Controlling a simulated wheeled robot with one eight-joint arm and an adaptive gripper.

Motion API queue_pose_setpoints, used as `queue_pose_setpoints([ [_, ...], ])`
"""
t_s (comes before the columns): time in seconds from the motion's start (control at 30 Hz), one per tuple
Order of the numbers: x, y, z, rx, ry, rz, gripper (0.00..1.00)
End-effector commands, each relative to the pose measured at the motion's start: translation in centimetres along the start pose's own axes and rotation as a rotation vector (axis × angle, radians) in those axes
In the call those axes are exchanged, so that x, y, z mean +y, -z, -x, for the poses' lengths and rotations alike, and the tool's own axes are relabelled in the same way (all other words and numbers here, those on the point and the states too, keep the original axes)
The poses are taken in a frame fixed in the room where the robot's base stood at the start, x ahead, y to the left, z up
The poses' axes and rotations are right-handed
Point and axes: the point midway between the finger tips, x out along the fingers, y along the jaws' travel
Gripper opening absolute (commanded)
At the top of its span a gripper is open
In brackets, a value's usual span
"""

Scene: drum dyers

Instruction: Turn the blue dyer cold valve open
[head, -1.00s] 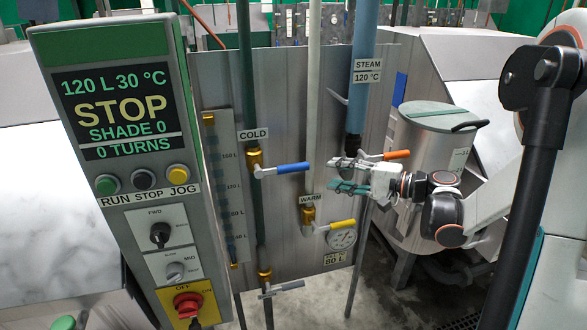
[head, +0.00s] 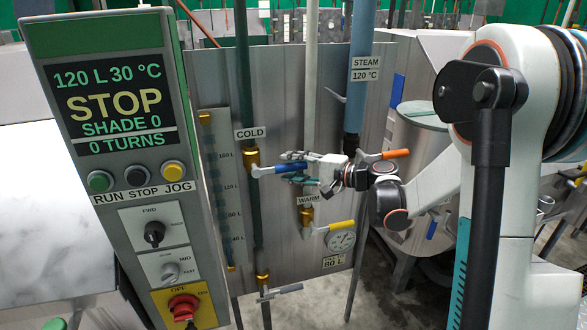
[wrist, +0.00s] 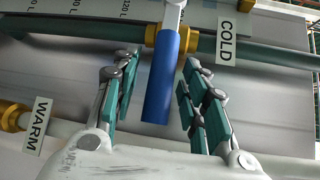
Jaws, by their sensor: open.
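The cold valve has a blue lever handle (head: 290,167) on a brass body (head: 252,159), below the COLD label (head: 250,133) on a dark green pipe. In the head view the handle sticks out to the right, across the pipe. My gripper (head: 293,168) is at the handle's outer end. In the wrist view the blue handle (wrist: 161,82) lies between the two open fingers (wrist: 158,95), with a gap on both sides. Neither finger visibly touches it.
The yellow warm valve handle (head: 342,225) sits below my gripper, and the orange steam valve handle (head: 396,154) is to its right. A control panel (head: 126,150) reading STOP stands at left. Another lever (head: 288,289) is lower on the cold pipe.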

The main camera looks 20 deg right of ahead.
Motion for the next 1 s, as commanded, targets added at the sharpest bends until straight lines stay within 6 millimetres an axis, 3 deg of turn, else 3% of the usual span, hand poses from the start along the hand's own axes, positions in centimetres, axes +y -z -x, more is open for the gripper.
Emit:
queue_pose_setpoints([
  [0.17,0.0,0.0,0.0,0.0,0.0,0.0,0.38],
  [0.33,0.0,0.0,0.0,0.0,0.0,0.0,0.0],
  [0.67,-0.3,-0.1,0.1,0.003,-0.012,0.012,0.0],
  [1.0,-2.6,-0.6,0.2,0.036,-0.135,0.136,0.0],
])
